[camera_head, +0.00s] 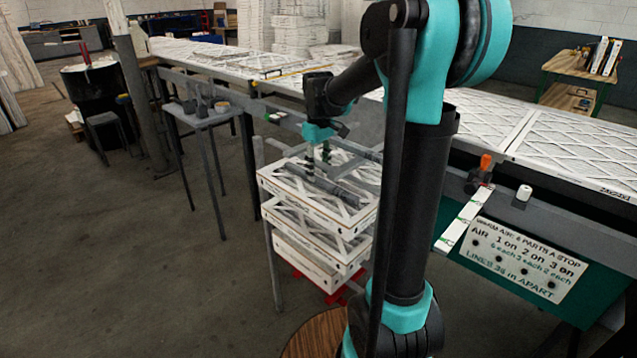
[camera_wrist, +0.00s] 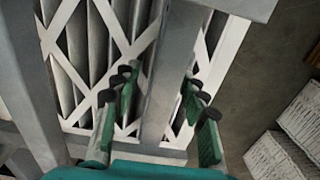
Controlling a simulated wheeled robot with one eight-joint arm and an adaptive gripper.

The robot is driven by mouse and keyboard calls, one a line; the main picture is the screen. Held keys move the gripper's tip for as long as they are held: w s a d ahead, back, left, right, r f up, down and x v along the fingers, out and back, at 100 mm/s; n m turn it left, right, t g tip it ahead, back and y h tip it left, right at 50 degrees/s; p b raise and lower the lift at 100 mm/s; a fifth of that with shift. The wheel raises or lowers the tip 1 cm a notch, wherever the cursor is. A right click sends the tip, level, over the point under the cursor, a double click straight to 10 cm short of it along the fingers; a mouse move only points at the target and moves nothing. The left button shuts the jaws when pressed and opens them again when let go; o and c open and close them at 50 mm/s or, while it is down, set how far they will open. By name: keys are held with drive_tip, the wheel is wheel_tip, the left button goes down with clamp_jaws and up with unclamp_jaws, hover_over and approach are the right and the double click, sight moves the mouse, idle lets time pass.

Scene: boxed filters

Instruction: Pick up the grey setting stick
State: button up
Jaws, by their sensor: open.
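The grey setting stick (camera_head: 337,190) appears as a long dark-grey bar lying across the top boxed filter (camera_head: 275,182) of a stack. My gripper (camera_head: 318,156) is over that filter, fingers pointing down. In the wrist view, my gripper (camera_wrist: 160,92) is open, with green, dark-tipped fingers on both sides of a grey bar (camera_wrist: 172,60), which looks like the stick. I see a gap on each side of the bar. The fingers' height relative to it is hard to judge.
The filter stack stands in a grey post frame (camera_head: 268,230) beside a long conveyor table (camera_head: 480,120) with more filters. A small grey side table (camera_head: 205,115) stands to the left. A grey crosspiece (camera_wrist: 240,8) crosses the top of the wrist view. Floor at the left is open.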

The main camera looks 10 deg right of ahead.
drive_tip(key=shift+f, duration=1.25)
clamp_jaws()
